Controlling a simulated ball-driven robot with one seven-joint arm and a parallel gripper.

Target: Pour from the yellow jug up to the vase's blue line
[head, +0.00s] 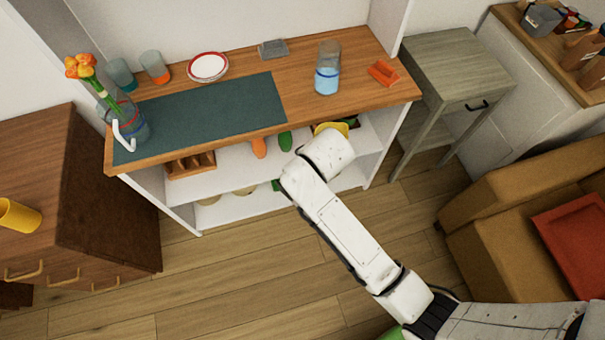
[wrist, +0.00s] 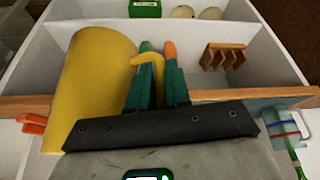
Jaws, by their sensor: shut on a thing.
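The yellow jug (wrist: 92,85) fills the left of the wrist view. My gripper (wrist: 157,92) is shut on its handle. In the head view only a bit of the jug (head: 330,128) shows past my wrist, in front of the cabinet's front edge. The jug's inside is hidden. The clear vase (head: 130,128) stands at the left end of the cabinet top with orange flowers in it. In the wrist view the vase (wrist: 284,131) shows a red line and a blue line at the right edge. The jug is well apart from the vase.
The wooden cabinet top (head: 348,112) also holds a dark mat (head: 215,110), two tumblers (head: 154,66), a red-rimmed plate (head: 208,67), a glass of blue liquid (head: 327,75) and an orange holder (head: 383,73). Shelves lie below. A yellow cup (head: 18,215) stands on the left brown cabinet.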

